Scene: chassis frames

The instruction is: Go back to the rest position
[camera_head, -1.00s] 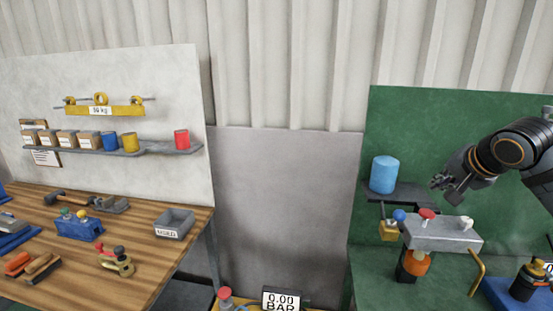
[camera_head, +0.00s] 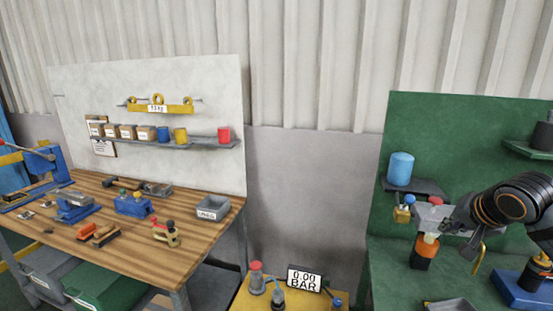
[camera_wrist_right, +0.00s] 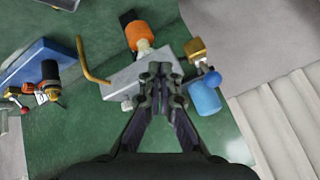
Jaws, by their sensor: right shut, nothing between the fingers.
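My right arm comes in from the right in the head view, and its gripper (camera_head: 458,222) is in front of the green workstation, overlapping the grey metal block (camera_head: 432,212) in the picture. In the right wrist view the fingers (camera_wrist_right: 162,76) are together with nothing between them. They overlap the grey block (camera_wrist_right: 128,82) there too; I cannot tell the gap between them. My left gripper is not in view.
The green board (camera_head: 385,165) carries a blue cylinder (camera_head: 400,168) on a shelf. An orange-and-black part (camera_head: 425,250) stands below the block. A wooden bench (camera_head: 85,240) with tools is at left. A yellow cart (camera_head: 240,300) with a gauge (camera_head: 304,280) stands between.

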